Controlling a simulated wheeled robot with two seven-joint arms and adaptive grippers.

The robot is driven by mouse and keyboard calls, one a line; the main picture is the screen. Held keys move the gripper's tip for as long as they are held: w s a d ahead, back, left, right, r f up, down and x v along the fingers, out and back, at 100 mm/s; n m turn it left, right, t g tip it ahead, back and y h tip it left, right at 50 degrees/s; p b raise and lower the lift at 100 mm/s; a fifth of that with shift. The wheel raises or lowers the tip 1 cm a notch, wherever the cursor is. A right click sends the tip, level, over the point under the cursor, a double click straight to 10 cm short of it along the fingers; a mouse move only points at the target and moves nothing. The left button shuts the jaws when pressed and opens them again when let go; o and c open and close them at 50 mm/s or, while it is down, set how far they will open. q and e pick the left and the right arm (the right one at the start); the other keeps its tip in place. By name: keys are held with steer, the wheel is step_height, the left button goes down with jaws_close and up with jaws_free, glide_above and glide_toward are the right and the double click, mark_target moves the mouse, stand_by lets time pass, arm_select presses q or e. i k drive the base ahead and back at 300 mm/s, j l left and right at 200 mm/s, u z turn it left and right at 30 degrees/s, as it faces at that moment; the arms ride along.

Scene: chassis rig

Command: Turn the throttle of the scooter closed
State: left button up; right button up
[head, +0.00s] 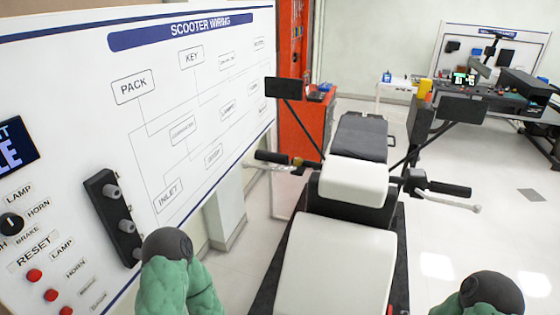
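The scooter (337,262) stands in the middle of the head view, with cream panels and a dark grey upper part behind them. Its handlebar has a black left-hand grip (272,157) and a black right-hand grip (449,188). A pale lever (462,205) lies on the near side of the right-hand grip. I cannot tell which grip is the throttle or how far it is turned. Parts of my two arms, green with dark rounded ends, show at the lower left and the lower right, apart from both grips. No gripper fingers show.
A white wiring board (205,110) with buttons and a black block (112,217) stands close on the left. Dark mirrors (283,88) (462,108) stick out above the grips. An orange cabinet (300,125) and a cluttered bench (490,100) stand behind. The floor on the right is clear.

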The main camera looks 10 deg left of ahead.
mark_target(265, 156)
steer(key=j+z, duration=0.2)
steer(key=z, duration=0.2)
steer(key=k+j+z, duration=0.1)
steer(key=z, duration=0.3)
steer(key=k+j+z, duration=0.15)
steer(key=j+z, duration=0.15)
steer(key=z, duration=0.15)
